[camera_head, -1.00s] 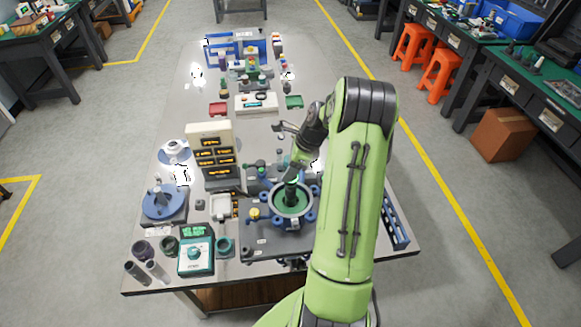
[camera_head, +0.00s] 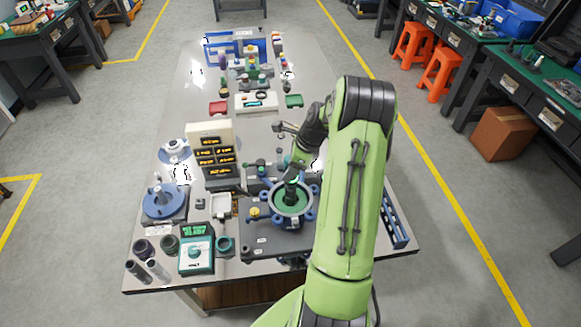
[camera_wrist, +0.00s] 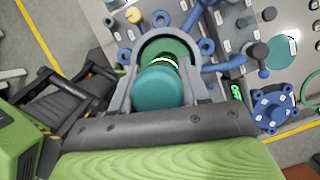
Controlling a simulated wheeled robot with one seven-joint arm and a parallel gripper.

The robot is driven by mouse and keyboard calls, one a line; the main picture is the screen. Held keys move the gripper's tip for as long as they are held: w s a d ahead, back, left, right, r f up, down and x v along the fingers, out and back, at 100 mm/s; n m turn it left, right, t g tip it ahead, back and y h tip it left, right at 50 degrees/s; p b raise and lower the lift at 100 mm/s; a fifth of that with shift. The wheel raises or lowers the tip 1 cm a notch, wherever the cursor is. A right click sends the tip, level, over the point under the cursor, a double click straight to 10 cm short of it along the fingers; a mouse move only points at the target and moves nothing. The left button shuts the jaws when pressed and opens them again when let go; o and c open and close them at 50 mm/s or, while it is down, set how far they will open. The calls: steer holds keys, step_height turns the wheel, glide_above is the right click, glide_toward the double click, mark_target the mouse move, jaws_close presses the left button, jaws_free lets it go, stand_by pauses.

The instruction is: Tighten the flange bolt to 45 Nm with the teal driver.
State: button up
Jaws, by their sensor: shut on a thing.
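The teal driver (camera_wrist: 160,83) is between the fingers of my gripper (camera_wrist: 166,62) in the wrist view, and the fingers are shut on it. In the head view the dark green driver body (camera_head: 291,188) stands over the blue flange fixture (camera_head: 308,205) with its green inner disc. My gripper (camera_head: 301,165) is just above the driver there. The driver's lower tip and the flange bolt under it are hidden, so I cannot tell whether they touch. A teal control box (camera_head: 196,250) with a green-lit display stands at the front left of the bench.
A cream display tower (camera_head: 212,135) stands left of the fixture. A blue round stand (camera_head: 164,203) and several dark cylinders (camera_head: 140,272) are at the left edge. Red (camera_head: 218,108) and green (camera_head: 294,101) trays lie farther back. A blue rack (camera_head: 393,222) is at the right.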

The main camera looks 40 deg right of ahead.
stand_by(0.7)
step_height(320, 180, up, 5)
steer(key=p, duration=0.5)
steer(key=shift+r, duration=0.1)
